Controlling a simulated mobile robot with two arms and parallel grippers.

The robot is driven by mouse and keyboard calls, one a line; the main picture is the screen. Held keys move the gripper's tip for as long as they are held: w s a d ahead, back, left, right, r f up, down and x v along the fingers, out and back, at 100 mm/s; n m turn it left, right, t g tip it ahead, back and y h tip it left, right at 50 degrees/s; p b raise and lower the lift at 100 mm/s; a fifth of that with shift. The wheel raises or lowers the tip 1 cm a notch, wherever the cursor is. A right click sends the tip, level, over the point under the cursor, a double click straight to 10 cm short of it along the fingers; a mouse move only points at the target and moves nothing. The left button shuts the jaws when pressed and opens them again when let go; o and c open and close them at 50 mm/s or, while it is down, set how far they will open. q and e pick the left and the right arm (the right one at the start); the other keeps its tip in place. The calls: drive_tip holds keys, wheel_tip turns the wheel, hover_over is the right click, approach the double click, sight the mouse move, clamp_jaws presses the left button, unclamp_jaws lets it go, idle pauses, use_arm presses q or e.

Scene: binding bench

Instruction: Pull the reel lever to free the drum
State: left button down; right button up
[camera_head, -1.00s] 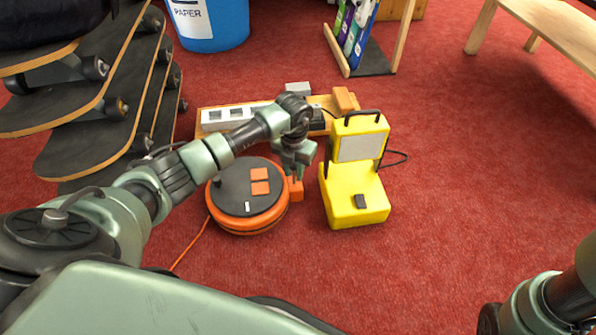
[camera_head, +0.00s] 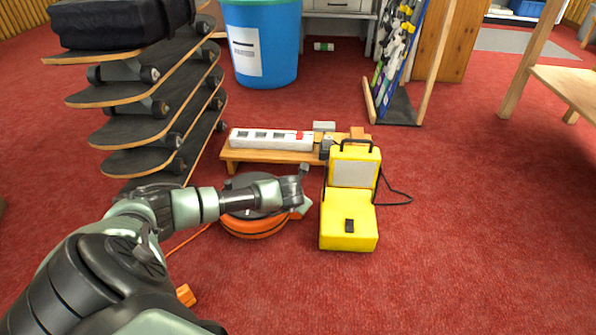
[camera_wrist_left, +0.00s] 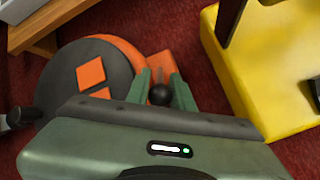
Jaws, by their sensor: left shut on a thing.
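The reel is an orange drum (camera_head: 252,229) with a dark top, partly hidden behind my left forearm in the head view. The left wrist view shows its dark disc (camera_wrist_left: 62,84) with orange patches and an orange block (camera_wrist_left: 161,63) at its side. My left gripper (camera_wrist_left: 161,82) is beside the reel, its two green fingers closed about a black ball knob (camera_wrist_left: 160,95), which looks like the lever's end. The lever's shaft is mostly hidden. In the head view the left hand is at the reel's right side, its fingertips hidden. My right gripper is not in view.
A yellow lamp-like box (camera_head: 348,228) stands close right of the reel. Behind is a low wooden stand (camera_head: 232,156) with a white power strip (camera_head: 272,139). Stacked skateboards (camera_head: 150,125) are at left, and an orange plug (camera_head: 185,295) lies in front. Carpet at right is clear.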

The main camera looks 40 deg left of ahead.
use_arm(q)
drive_tip(key=shift+f+t, duration=0.1)
drive_tip(key=shift+t, duration=0.2)
drive_tip(key=c, duration=1.3)
unclamp_jaws()
drive_tip(key=p+v, duration=0.2)
drive_tip(key=v, duration=0.6)
drive_tip(key=shift+d+f, duration=0.1)
